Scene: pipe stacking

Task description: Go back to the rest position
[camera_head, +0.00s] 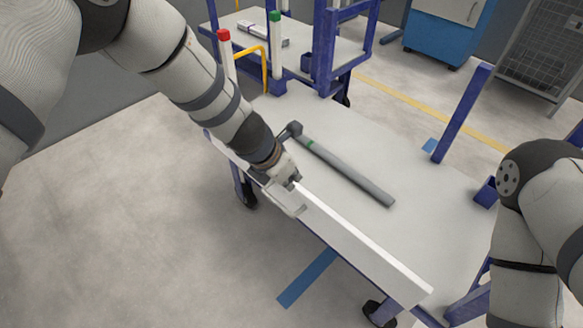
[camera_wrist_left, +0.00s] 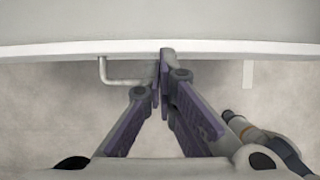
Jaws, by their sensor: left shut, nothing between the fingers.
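In the head view my left gripper (camera_head: 291,184) is at the front edge of the white table (camera_head: 420,205), left of its middle. In the left wrist view its two fingers (camera_wrist_left: 161,86) meet at the tips, shut and empty, close to the table's pale edge (camera_wrist_left: 60,50). A grey pipe (camera_head: 350,173) with a green band lies on the table behind the gripper, apart from it. A dark fitting (camera_head: 290,130) shows at the pipe's far left end. My right arm (camera_head: 525,262) comes in at the right; its gripper is out of view.
Red-topped (camera_head: 225,52) and green-topped (camera_head: 275,45) posts stand at the table's far left. A blue upright (camera_head: 462,112) rises at the right. A second table stands behind. A bent rod (camera_wrist_left: 118,80) shows below the table edge. Open floor (camera_head: 130,230) lies at the left.

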